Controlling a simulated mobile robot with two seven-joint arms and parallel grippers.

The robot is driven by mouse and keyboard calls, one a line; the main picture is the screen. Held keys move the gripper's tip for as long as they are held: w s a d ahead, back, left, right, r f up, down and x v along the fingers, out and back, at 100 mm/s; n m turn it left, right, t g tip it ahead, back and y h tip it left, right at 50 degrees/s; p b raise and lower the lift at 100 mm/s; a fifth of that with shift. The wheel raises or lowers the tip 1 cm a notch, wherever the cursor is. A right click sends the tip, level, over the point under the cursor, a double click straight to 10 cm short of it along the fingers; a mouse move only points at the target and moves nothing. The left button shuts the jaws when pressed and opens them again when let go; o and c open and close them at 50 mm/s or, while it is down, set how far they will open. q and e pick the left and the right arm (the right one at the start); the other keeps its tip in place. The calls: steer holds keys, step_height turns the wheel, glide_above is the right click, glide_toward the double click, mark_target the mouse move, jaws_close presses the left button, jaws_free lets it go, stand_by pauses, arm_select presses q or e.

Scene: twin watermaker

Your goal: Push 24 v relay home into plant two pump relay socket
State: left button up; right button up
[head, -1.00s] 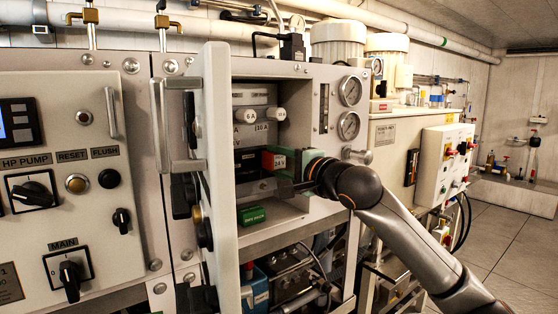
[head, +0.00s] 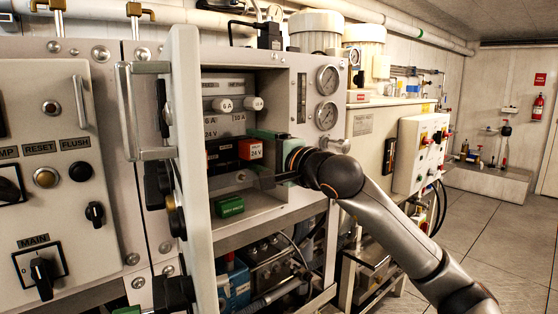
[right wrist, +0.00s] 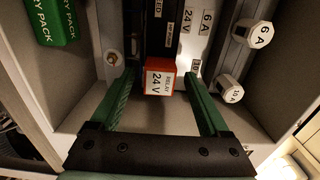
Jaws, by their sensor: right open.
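The orange-red 24 V relay (head: 250,149) stands in the open cabinet at the right end of a dark block (head: 221,153). In the right wrist view the relay (right wrist: 159,78) shows its white "RELAY 24V" label facing me. My right gripper (right wrist: 160,76) is open, with one green finger on each side of the relay and a gap to it on both sides. In the head view my right gripper (head: 266,160) reaches in from the right. The socket is hidden behind the relay, so how deep it sits cannot be told. My left gripper is not seen.
The open cabinet door (head: 195,170) stands close on the left. White 6 A (head: 223,105) and 10 A (head: 253,104) fuse knobs sit above the relay. A green pack (head: 230,207) lies on the cabinet floor below. The right cabinet wall with gauges (head: 327,79) is near my wrist.

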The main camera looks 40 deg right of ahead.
steer(key=s+b, duration=0.4)
steer(key=s, duration=0.7)
steer(key=shift+d, duration=0.35)
